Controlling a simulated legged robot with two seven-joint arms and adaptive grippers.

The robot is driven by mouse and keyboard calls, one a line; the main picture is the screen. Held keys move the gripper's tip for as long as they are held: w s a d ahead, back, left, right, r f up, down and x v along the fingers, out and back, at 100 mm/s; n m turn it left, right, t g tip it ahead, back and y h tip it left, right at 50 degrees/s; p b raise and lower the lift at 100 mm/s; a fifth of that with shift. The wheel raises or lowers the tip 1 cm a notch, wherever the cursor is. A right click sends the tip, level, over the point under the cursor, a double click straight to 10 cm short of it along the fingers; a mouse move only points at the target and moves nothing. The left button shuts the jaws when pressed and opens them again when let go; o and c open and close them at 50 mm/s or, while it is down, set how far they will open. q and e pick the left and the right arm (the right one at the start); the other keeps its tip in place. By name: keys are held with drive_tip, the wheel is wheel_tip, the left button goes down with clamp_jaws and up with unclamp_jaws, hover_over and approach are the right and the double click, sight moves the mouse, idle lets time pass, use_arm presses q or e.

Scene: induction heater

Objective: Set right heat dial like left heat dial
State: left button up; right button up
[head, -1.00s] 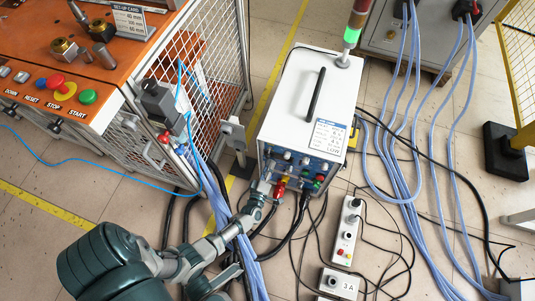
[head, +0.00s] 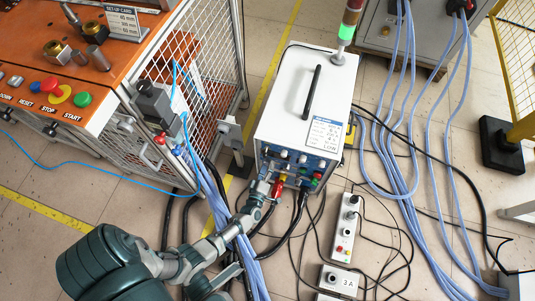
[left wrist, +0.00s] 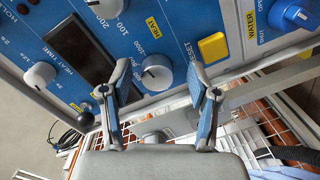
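The white heater unit (head: 285,115) has a blue front panel with small dials, too small to read in the head view. My left gripper (head: 264,183) is at this panel. In the left wrist view my left gripper (left wrist: 158,72) is open, one finger on each side of a white dial (left wrist: 157,74) near a yellow HEAT label. Gaps show between dial and fingers. Another white dial (left wrist: 105,8) is at the top edge, partly cut off; a third (left wrist: 40,75) sits by the HEAT TIME label. I cannot tell surely which are the left and right heat dials. My right gripper is out of view.
A yellow RESET button (left wrist: 213,47) and a blue WATER knob (left wrist: 298,15) lie right of the gripper. Cables hang below the panel. The orange-topped caged machine (head: 100,65) stands left, a power strip (head: 346,230) lies on the floor right of my arm.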

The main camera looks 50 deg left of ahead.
use_arm(q)
drive_tip(key=shift+r, duration=0.1)
drive_tip(key=v, duration=1.2)
